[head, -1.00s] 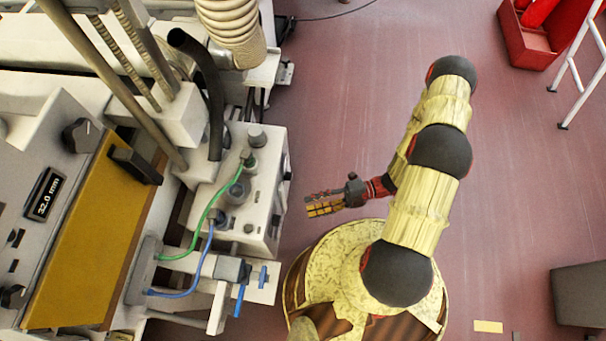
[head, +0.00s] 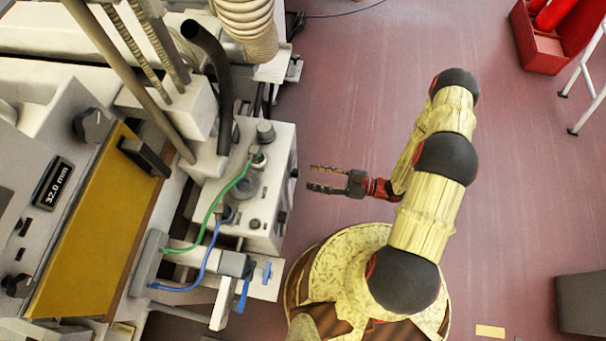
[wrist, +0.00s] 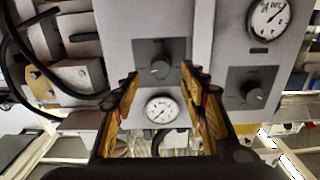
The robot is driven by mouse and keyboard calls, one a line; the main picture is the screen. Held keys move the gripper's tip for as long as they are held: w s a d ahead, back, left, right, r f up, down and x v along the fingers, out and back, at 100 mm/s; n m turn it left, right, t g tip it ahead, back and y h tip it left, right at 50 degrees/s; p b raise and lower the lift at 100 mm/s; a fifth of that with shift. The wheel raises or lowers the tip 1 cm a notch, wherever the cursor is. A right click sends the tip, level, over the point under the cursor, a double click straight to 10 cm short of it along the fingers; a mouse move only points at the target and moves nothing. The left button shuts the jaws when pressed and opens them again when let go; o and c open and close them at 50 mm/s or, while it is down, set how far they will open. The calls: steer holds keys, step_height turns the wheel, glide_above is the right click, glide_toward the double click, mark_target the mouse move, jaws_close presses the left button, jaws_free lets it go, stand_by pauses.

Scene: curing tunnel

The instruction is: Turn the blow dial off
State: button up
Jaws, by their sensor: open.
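The wrist view shows two dark dials on square plates on a pale panel. One dial (wrist: 160,69) lies ahead between my fingertips, and the other dial (wrist: 251,92) is farther right. Their lettering is too small to read, so I cannot tell which is the blow dial. My gripper (head: 312,178) is open and empty, to the right of the pale control box (head: 259,210) in the head view. A gap of floor shows between fingertips and box there. The fingers also frame the first dial in the wrist view (wrist: 160,78).
A round gauge (wrist: 160,111) sits below the first dial, and a larger gauge (wrist: 268,20) is at upper right. Green (head: 212,208) and blue (head: 208,250) hoses run from the box. The floor (head: 340,110) behind my arm is clear.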

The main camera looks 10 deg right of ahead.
mark_target(295, 173)
steer(key=shift+b+x, duration=0.45)
steer(key=shift+x, duration=1.9)
steer(key=shift+c, duration=1.2)
jaws_close()
